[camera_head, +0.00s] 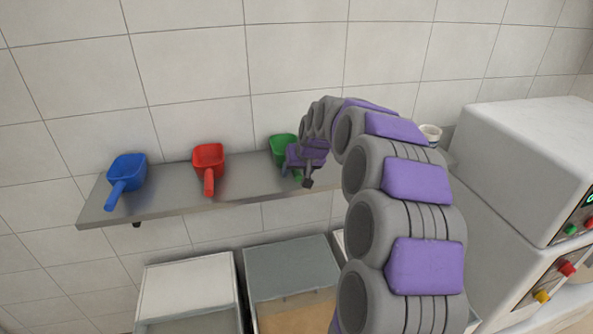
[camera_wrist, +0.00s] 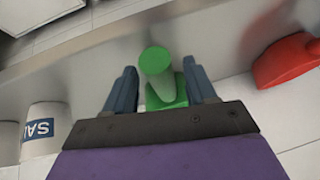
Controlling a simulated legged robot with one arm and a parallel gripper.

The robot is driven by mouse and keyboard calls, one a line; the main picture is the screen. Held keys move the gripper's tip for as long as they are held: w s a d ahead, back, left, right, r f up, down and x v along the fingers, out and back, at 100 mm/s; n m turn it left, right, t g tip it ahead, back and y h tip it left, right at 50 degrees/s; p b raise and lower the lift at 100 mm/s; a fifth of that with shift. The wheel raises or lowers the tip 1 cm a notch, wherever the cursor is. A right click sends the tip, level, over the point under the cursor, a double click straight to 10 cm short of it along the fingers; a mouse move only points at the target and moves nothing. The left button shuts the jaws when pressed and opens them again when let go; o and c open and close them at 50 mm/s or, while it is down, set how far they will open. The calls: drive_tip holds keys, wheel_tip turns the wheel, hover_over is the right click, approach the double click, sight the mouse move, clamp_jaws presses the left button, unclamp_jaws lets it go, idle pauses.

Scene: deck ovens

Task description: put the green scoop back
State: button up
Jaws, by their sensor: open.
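The green scoop (camera_head: 282,146) rests on the grey wall shelf (camera_head: 245,186), to the right of the red scoop. My gripper (camera_head: 297,177) is at its handle and hides part of it in the head view. In the wrist view the green scoop's handle (camera_wrist: 157,62) points toward the camera and stands between my two spread fingers (camera_wrist: 160,80). Gaps show on both sides of it, so the jaws are open and not closed on it. The scoop's green bowl shows partly behind the handle.
The red scoop (camera_head: 208,160) and blue scoop (camera_head: 125,176) lie left on the shelf. A white pot (camera_head: 430,133) stands right, behind my arm; a labelled white pot (camera_wrist: 42,130) shows in the wrist view. White ovens (camera_head: 530,150) stand right. Open bins (camera_head: 290,265) are below the shelf.

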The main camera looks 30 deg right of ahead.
drive_tip(key=p+v, duration=0.2)
drive_tip(key=v, duration=0.9)
drive_tip(key=s+a+f+n+g, duration=0.1)
drive_tip(key=s+a+f+g, duration=0.1)
drive_tip(key=s+a, duration=0.55)
drive_tip(key=s+a+f+n+g, duration=0.1)
drive_tip(key=s+a+f+g, duration=0.1)
drive_tip(key=s+a, duration=0.6)
drive_tip(key=s+a+f+g, duration=0.1)
drive_tip(key=s+f, duration=0.1)
drive_tip(key=s, duration=0.6)
drive_tip(key=s+a+f+g, duration=0.1)
drive_tip(key=s+f, duration=0.2)
drive_tip(key=s, duration=0.5)
drive_tip(key=s+a+f+n+g, duration=0.1)
drive_tip(key=s+f+g, duration=0.1)
drive_tip(key=s, duration=0.6)
drive_tip(key=shift+s+f, duration=0.15)
drive_tip(key=shift+s, duration=0.25)
